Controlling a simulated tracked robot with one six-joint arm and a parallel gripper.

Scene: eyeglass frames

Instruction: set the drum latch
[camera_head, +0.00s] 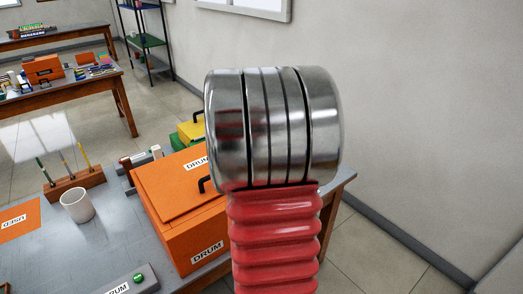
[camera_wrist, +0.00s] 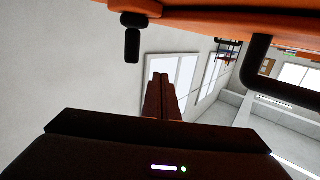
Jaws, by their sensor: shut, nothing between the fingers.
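The orange drum box (camera_head: 185,235) with DRUM labels sits on the grey bench, its lid (camera_head: 172,185) looking closed. A black handle (camera_head: 204,185) shows on it, partly covered by my arm. In the wrist view the orange body (camera_wrist: 225,22) runs along the top, with a black bent bar (camera_wrist: 257,68) at right and a small black peg (camera_wrist: 132,42) hanging at left. I cannot tell which black part is the latch or how it is set. My gripper (camera_wrist: 161,78) is shut and empty, apart from the peg and bar in the picture. In the head view my arm hides the gripper.
A grey panel (camera_head: 128,284) with a green button stands in front of the box. A white mug (camera_head: 77,206), a pen holder (camera_head: 75,186) and an orange mat (camera_head: 18,221) are at left. Yellow and green boxes (camera_head: 191,131) stand behind. A wall is at right.

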